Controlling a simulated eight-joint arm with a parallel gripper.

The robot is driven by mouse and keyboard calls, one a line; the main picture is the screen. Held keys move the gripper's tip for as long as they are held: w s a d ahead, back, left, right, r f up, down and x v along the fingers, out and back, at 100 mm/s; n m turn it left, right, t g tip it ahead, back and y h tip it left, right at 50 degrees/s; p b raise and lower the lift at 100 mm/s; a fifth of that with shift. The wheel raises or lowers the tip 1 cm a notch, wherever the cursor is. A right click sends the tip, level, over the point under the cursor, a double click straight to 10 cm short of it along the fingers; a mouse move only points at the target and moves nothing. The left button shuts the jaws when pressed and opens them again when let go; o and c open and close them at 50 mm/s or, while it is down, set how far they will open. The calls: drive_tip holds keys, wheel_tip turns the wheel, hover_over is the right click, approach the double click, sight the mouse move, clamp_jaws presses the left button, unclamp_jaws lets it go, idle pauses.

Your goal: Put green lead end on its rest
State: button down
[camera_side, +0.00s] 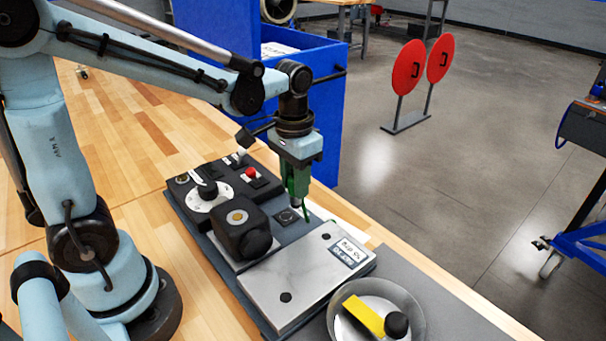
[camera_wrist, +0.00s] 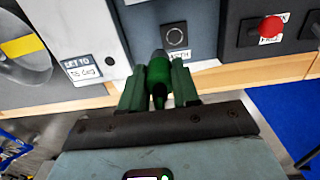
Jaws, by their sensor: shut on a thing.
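My gripper (camera_side: 297,184) points down over the far right edge of the panel device. It is shut on the green lead end (camera_wrist: 159,80), which sits between its green fingers in the wrist view, dark tip forward. I cannot tell whether this is the rest, or whether the tip touches anything.
A black block knob (camera_side: 243,228) stands left of my gripper. A red button (camera_side: 251,173) and a white dial (camera_side: 207,196) sit behind it. A silver plate (camera_side: 305,275) with a label lies in front, near a round dish with a yellow bar (camera_side: 364,314). A blue bin (camera_side: 325,110) stands behind.

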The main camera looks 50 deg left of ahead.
drive_tip(key=d+r, duration=0.4)
drive_tip(key=d, duration=0.4)
hover_over(326, 236)
drive_tip(key=shift+f, duration=2.45)
drive_tip(key=shift+f, duration=1.4)
drive_tip(key=c, duration=0.6)
unclamp_jaws()
drive_tip(key=shift+r, duration=0.1)
drive_tip(key=shift+r, duration=3.5)
